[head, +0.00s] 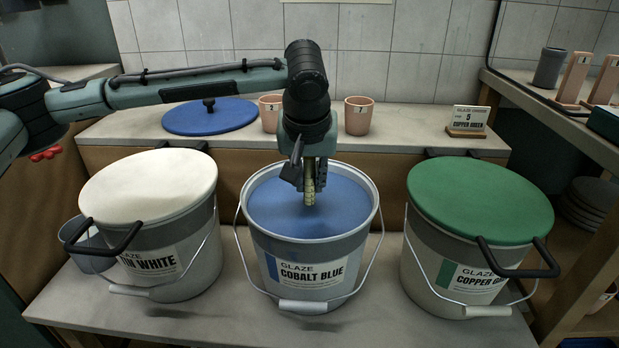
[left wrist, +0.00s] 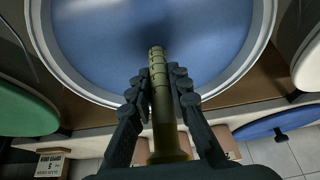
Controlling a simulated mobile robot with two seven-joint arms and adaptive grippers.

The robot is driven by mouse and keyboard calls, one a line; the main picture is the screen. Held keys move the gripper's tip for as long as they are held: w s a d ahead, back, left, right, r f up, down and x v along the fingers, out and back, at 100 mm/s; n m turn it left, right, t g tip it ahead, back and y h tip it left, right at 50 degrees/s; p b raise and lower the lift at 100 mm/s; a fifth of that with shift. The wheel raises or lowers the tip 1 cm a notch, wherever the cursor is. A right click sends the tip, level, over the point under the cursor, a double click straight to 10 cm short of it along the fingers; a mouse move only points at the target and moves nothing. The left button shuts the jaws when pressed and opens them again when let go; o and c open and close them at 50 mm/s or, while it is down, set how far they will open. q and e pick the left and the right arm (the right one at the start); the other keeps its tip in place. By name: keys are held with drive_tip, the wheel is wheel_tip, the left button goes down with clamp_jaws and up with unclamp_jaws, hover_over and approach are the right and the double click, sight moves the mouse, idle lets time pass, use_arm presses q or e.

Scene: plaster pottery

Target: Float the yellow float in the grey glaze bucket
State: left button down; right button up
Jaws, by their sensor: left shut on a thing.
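The grey glaze bucket (head: 330,260) labelled "Cobalt Blue" stands open in the middle of the bench, with blue glaze (head: 275,205) inside and its wire handle hanging at the front. My left gripper (head: 311,181) is over the glaze, pointing down, and is shut on the yellow float (head: 309,190). In the left wrist view the float (left wrist: 160,100) is a ringed, upright-looking yellow rod between the two dark fingers, its tip over the glaze. I cannot tell whether the tip touches the glaze. My right gripper is not in view.
A white-lidded bucket (head: 150,187) stands left, a green-lidded bucket (head: 480,200) right. On the raised ledge behind are a blue lid (head: 211,118), pink cups (head: 359,116) and a "Copper Green" card (head: 467,120). Shelving (head: 570,110) stands at the right.

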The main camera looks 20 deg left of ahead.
use_arm(q)
drive_tip(key=c, duration=1.3)
unclamp_jaws()
drive_tip(key=shift+c, duration=0.2)
drive_tip(key=shift+r, duration=0.1)
